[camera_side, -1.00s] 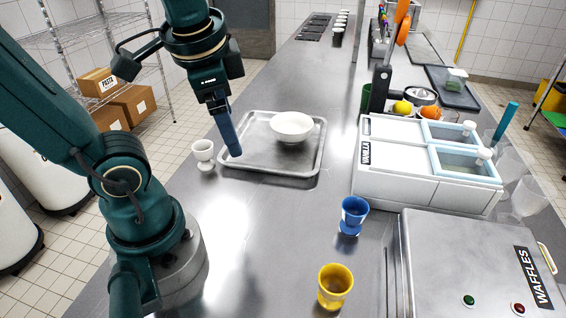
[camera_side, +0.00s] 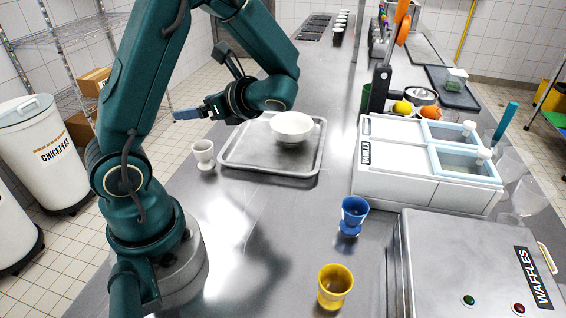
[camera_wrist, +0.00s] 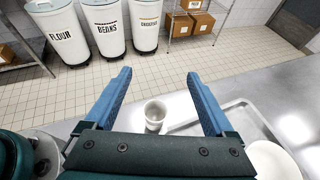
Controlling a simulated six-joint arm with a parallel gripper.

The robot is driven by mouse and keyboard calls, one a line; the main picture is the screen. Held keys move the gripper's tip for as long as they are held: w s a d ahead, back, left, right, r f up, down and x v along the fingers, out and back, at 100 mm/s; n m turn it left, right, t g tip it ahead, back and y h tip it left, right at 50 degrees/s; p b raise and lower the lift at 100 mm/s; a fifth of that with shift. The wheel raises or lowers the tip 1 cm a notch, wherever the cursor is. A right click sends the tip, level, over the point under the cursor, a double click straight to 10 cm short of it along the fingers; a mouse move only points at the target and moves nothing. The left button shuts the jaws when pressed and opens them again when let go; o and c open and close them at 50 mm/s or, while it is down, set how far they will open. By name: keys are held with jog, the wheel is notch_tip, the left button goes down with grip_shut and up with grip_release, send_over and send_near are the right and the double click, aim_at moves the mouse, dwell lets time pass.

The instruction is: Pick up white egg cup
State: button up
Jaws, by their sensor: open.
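The white egg cup (camera_side: 203,154) stands upright on the steel counter, just left of the metal tray (camera_side: 268,172). In the wrist view the egg cup (camera_wrist: 154,114) shows between my two fingers, nearer their base than their tips. My gripper (camera_side: 180,115) is level, above and behind the egg cup in the side view, pointing left. In the wrist view my gripper (camera_wrist: 160,78) is open with nothing between its blue fingertips. It does not touch the egg cup.
A white bowl (camera_side: 291,127) sits on the tray. A blue egg cup (camera_side: 354,214) and a yellow egg cup (camera_side: 335,286) stand on the counter at front right. White dispensers (camera_side: 420,175) and a waffle maker (camera_side: 470,265) are at the right. The counter around the white egg cup's front is bare.

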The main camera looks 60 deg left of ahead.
aim_at(210, 154)
notch_tip(210, 154, down, 12)
jog(key=shift+r, duration=0.1)
jog(key=shift+x, duration=2.55)
grip_shut()
